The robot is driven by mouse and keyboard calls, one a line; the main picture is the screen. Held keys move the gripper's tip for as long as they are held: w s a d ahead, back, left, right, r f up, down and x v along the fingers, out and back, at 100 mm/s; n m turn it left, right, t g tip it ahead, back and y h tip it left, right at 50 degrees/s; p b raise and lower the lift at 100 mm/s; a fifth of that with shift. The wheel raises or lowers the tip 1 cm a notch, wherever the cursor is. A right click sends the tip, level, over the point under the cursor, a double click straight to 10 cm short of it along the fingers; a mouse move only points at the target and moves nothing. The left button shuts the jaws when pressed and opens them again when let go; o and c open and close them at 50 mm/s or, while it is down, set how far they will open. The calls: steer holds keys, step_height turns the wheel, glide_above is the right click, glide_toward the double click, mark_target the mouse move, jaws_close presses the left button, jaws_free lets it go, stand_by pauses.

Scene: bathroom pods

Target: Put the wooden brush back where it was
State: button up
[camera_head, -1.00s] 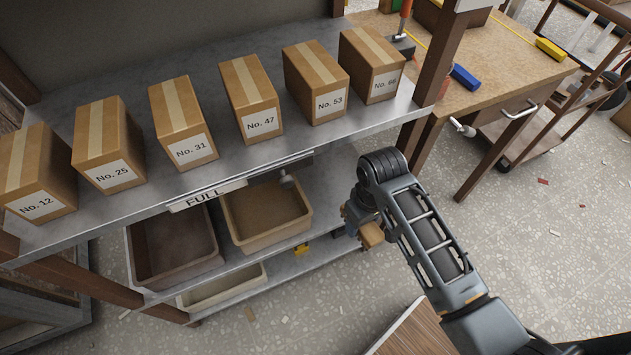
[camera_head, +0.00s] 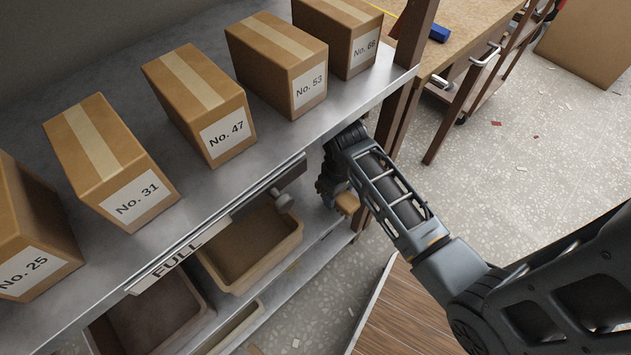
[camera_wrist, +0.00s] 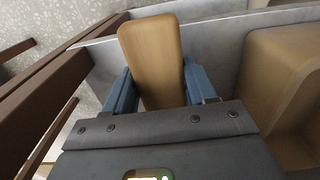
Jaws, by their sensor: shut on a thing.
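The wooden brush (camera_wrist: 150,55) is a pale brown block with rounded corners in the wrist view. It stands between the two blue fingers of my gripper (camera_wrist: 155,85), which is shut on it. In the head view a small end of the brush (camera_head: 347,203) shows beneath my gripper (camera_head: 338,190). My gripper is at the shelf's right end, below the upper board and to the right of the tan bin (camera_head: 290,245). The brush's bristles cannot be made out. My arm hides part of the lower shelf.
Numbered cardboard boxes (camera_head: 275,60) line the upper metal shelf (camera_head: 215,185). A "FULL" label (camera_head: 178,262) hangs on its front edge. A brown bin (camera_head: 150,315) stands left of the tan bin. A wooden shelf post (camera_head: 395,125) is close behind my gripper. Speckled floor is open at right.

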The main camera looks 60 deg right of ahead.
steer(key=w, duration=0.2)
steer(key=w+d, duration=0.1)
steer(key=w, duration=0.1)
steer(key=w+d, duration=0.1)
steer(key=w, duration=0.2)
steer(key=shift+b, duration=0.4)
steer(key=shift+w+d+f, duration=0.1)
steer(key=shift+w+f, duration=0.1)
steer(key=shift+f+b, duration=0.5)
steer(key=shift+f, duration=1.05)
steer(key=shift+f, duration=0.15)
steer(key=o, duration=1)
